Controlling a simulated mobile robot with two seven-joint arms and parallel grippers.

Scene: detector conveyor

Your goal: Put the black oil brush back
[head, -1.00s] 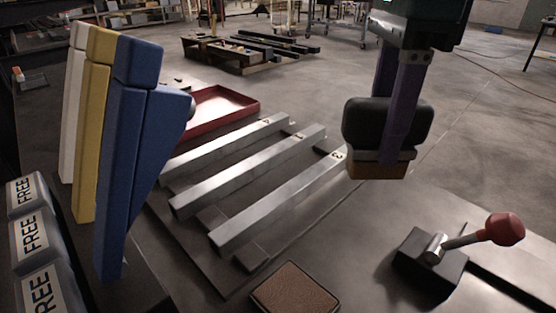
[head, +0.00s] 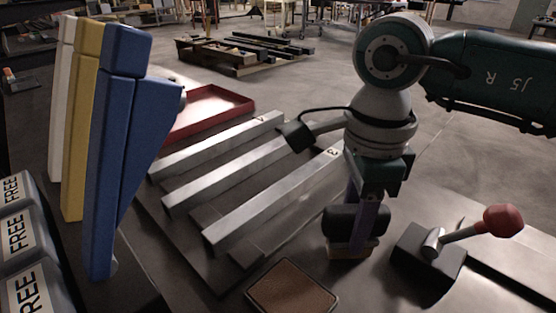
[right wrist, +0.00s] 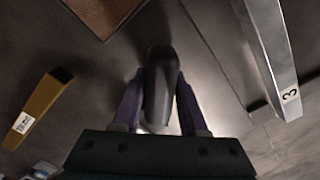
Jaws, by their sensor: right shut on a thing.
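The black oil brush (head: 342,222) has a dark rounded body over a tan lower block. My right gripper (head: 362,225) is shut on it. It is low over the bench, between the brown pad and the lever; I cannot tell whether its underside touches the surface. In the right wrist view the black brush (right wrist: 160,82) sits between the two purple fingers (right wrist: 158,105). The brown rectangular pad (head: 292,290) lies in front and to the left of the brush. It also shows at the top of the right wrist view (right wrist: 104,12). My left gripper is not in view.
A red-knobbed lever (head: 503,221) stands on a black base right of the brush. Numbered metal rails (head: 270,203) lie to the left, with a red tray (head: 210,112) behind. White, yellow and blue upright pieces (head: 112,150) and FREE blocks (head: 18,238) are at far left.

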